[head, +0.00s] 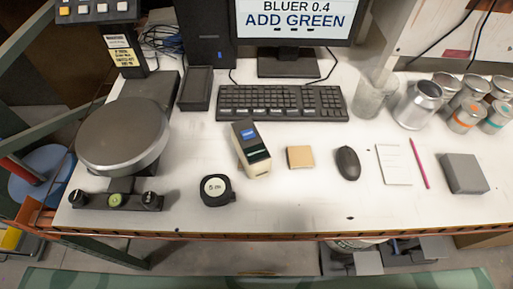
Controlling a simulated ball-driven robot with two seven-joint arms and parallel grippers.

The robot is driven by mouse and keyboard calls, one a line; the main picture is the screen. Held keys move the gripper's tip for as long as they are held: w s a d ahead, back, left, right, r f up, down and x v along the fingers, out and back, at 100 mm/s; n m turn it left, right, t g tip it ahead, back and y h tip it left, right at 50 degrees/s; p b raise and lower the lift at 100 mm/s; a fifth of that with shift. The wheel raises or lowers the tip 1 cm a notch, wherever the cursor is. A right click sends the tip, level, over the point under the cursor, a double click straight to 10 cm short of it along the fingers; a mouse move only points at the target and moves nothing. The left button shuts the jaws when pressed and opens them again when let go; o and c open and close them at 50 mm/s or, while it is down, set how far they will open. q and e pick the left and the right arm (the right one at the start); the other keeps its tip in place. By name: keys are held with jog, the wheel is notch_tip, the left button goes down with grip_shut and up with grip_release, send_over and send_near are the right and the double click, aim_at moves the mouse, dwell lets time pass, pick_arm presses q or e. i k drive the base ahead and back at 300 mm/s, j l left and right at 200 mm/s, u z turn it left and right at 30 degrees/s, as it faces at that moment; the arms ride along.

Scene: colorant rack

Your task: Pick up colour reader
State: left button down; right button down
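The colour reader (251,149) is a small block-shaped device, dark on top with a lit blue screen and pale sides. It sits on the white table (300,205), a little left of the middle, in front of the keyboard. Nothing touches it. Neither of my grippers shows in the head view.
A black tape measure (216,190) lies front left of the reader. A tan block (300,157) and a mouse (347,163) lie to its right. The keyboard (283,102) is behind. A round scale (123,137) stands left. Cans (418,106) stand at back right. The front strip is mostly clear.

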aim_at(254, 156)
jog(key=k+l+z, duration=0.2)
jog(key=k+l, duration=0.15)
jog(key=l, duration=0.25)
jog(key=k+l+z, duration=0.25)
jog(key=l, duration=0.35)
jog(key=k, duration=0.1)
